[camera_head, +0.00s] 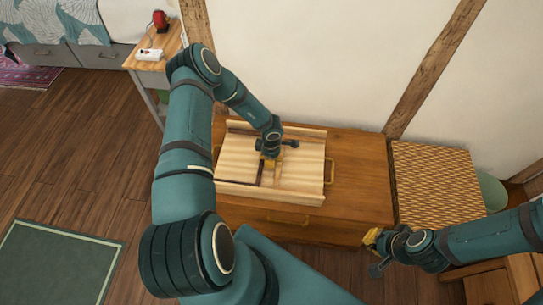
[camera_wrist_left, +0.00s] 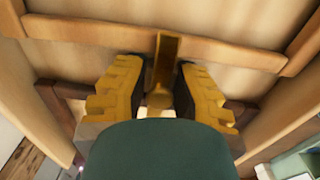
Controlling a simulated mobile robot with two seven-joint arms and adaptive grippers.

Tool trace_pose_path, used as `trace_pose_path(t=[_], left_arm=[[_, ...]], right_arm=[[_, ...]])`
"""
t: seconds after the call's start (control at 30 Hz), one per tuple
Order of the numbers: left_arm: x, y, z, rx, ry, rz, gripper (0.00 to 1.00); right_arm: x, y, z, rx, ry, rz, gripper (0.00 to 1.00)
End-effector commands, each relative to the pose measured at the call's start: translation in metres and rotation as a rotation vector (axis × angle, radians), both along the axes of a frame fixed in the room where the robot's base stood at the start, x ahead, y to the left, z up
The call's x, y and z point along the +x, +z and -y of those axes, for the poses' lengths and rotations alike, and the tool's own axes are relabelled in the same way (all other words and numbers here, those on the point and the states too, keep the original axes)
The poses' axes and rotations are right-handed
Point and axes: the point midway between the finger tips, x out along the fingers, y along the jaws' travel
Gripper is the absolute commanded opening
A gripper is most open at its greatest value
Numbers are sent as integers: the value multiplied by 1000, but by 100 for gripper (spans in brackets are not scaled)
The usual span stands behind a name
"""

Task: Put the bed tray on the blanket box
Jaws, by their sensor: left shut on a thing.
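The bed tray (camera_head: 238,170) is pale wood with raised side walls and brass handles at its sides. It is over the brown wooden blanket box (camera_head: 360,192); I cannot tell whether it rests fully on the lid. My left gripper (camera_head: 270,163) points down into the middle of the tray. In the left wrist view its yellow fingers (camera_wrist_left: 158,95) are on either side of a brass upright piece (camera_wrist_left: 166,58) of the tray, shut on it. The contact itself is partly hidden. My right gripper (camera_head: 372,238) is low at the right, apart from the tray; its finger gap is unclear.
A green rug (camera_head: 55,262) lies on open floor.

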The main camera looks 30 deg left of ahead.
Motion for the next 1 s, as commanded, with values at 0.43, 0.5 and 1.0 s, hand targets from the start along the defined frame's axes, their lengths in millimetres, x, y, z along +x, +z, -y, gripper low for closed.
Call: trace_pose_path(t=[0.43,0.5,1.0], left_arm=[[1,-13,0,0,-1,3,0],[0,-15,0,0,-1,1,39],[1,0,0,1,-1,2,48]], right_arm=[[1,-5,0,0,-1,3,0],[1,-5,0,0,-1,3,0],[0,0,0,0,0,1,0]])
